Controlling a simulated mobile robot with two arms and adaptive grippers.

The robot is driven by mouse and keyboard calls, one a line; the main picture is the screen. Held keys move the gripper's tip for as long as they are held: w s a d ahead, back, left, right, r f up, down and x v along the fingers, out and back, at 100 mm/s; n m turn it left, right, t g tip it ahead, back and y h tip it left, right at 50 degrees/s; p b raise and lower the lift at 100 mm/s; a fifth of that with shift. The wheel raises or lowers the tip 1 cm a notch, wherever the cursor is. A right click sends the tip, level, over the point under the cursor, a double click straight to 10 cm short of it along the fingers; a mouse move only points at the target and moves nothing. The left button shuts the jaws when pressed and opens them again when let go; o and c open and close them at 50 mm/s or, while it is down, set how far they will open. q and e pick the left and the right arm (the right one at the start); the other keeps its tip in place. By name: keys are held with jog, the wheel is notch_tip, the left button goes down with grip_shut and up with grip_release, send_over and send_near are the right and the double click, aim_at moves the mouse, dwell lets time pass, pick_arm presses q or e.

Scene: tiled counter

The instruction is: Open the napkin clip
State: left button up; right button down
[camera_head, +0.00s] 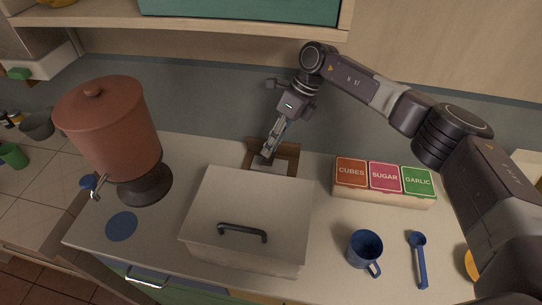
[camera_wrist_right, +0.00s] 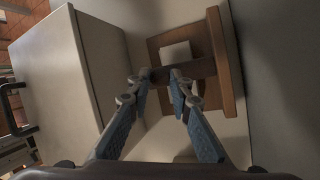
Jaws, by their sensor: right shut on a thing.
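A brown wooden napkin holder (camera_head: 286,149) stands against the back wall, behind the white box. In the right wrist view its wooden frame (camera_wrist_right: 234,85) surrounds a pale patch, perhaps napkins (camera_wrist_right: 176,53). A dark bar, the napkin clip (camera_wrist_right: 198,68), crosses the holder. My right gripper (camera_head: 267,155) reaches down to the holder from above. In the wrist view its fingertips (camera_wrist_right: 160,76) are at the dark bar and shut on it; the exact contact is partly hidden. My left gripper is in neither view.
A white lidded box (camera_head: 215,204) with a dark handle stands close in front of the holder. A red-brown dispenser (camera_head: 108,130) is left. Labelled canisters (camera_head: 384,178), a blue mug (camera_head: 365,249) and a blue spoon (camera_head: 420,262) are right. A shelf (camera_head: 190,18) overhangs the back.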

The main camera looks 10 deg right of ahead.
jog(key=shift+w, duration=0.1)
jog(key=c, duration=1.7)
grip_release()
jog(key=shift+c, duration=0.2)
